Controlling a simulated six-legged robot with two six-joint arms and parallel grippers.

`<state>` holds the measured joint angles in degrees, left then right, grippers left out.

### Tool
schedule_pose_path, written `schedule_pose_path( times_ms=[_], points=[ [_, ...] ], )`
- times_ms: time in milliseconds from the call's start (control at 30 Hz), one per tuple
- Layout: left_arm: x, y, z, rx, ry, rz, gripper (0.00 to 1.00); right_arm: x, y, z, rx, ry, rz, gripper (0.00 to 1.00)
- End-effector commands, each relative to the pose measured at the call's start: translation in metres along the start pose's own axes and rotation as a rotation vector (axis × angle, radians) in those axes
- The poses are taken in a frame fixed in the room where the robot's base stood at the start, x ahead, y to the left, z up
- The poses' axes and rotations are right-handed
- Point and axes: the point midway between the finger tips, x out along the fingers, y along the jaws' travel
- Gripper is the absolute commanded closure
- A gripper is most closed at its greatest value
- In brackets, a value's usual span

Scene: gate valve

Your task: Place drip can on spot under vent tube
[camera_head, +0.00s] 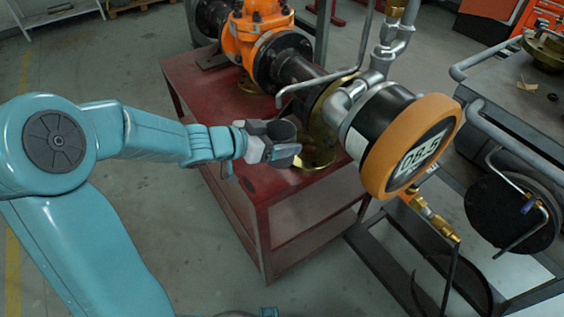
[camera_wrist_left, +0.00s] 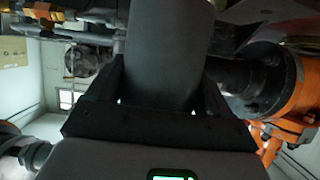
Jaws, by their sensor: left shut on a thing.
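The drip can (camera_head: 281,131) is a dark grey cylinder, held above the red table (camera_head: 196,92). My left gripper (camera_head: 278,151) is shut on it; its fingers partly cover the can. In the left wrist view the can (camera_wrist_left: 163,50) fills the gap between both dark fingers (camera_wrist_left: 160,98). The vent tube (camera_head: 320,83) is a thin grey bent pipe whose open end is close above the can in the picture; the exact gap cannot be told. My right gripper is out of view.
An orange valve (camera_head: 250,38) with a dark pipe stands on the table. A grey cart (camera_head: 500,105) stands at the right. The table's front left corner is bare.

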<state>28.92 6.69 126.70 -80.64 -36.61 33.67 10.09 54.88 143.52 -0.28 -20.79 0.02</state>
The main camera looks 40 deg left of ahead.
Motion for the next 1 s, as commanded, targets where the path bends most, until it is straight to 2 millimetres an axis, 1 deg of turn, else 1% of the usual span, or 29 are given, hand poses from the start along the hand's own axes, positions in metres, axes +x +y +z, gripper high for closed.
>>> schedule_pose_path(
  times_ms=[200, 300, 400, 633, 767, 800, 833, 1000],
  points=[
    [0.014, 0.000, 0.036, -0.003, 0.000, 0.000, 0.57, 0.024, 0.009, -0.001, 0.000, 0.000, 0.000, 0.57],
    [0.020, 0.000, 0.048, -0.002, 0.000, 0.001, 0.57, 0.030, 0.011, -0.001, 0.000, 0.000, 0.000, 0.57],
    [0.022, 0.000, 0.051, -0.001, 0.001, 0.000, 0.57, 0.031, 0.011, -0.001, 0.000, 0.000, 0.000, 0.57],
    [0.023, 0.000, 0.049, 0.000, 0.001, 0.000, 0.57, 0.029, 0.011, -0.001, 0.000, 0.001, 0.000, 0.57],
    [0.025, 0.000, 0.053, 0.000, 0.001, 0.001, 0.57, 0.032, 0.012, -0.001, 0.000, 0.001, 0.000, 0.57],
    [0.025, 0.000, 0.051, 0.000, 0.000, 0.000, 0.07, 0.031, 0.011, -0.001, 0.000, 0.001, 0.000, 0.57],
    [0.025, 0.000, 0.051, 0.000, 0.000, 0.000, 0.00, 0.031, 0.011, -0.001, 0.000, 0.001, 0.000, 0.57],
    [0.025, 0.000, 0.051, 0.000, 0.000, 0.000, 0.00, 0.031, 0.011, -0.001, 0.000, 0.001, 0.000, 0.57]
  ],
)
